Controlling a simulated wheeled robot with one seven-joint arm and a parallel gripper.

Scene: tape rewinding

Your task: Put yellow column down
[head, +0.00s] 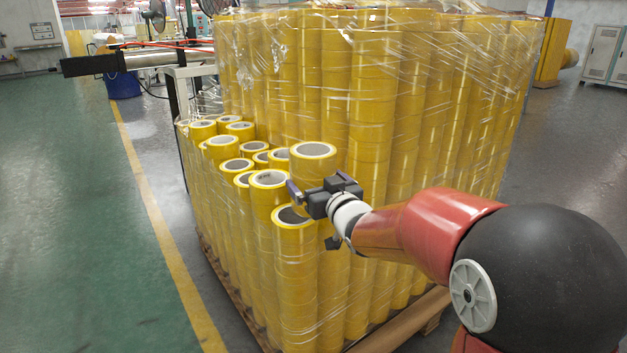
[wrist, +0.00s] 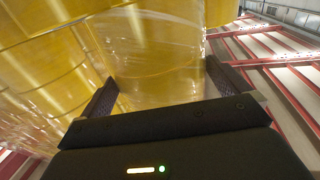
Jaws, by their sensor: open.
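A yellow column (head: 313,165) of stacked tape rolls, with a pale ring on top, stands upright among the front columns on the pallet and rises above its near neighbours. My gripper (head: 303,192) is at this column, below its top. In the wrist view the open jaws (wrist: 165,88) sit on either side of the yellow column (wrist: 160,65). Whether the fingers touch it cannot be told. The column's lower part is hidden behind my gripper and other columns.
Shorter yellow columns (head: 295,260) stand close in front and to the left. A tall film-wrapped stack (head: 375,90) rises behind. A wooden pallet (head: 232,300) lies below. The green floor (head: 80,220) at left is clear.

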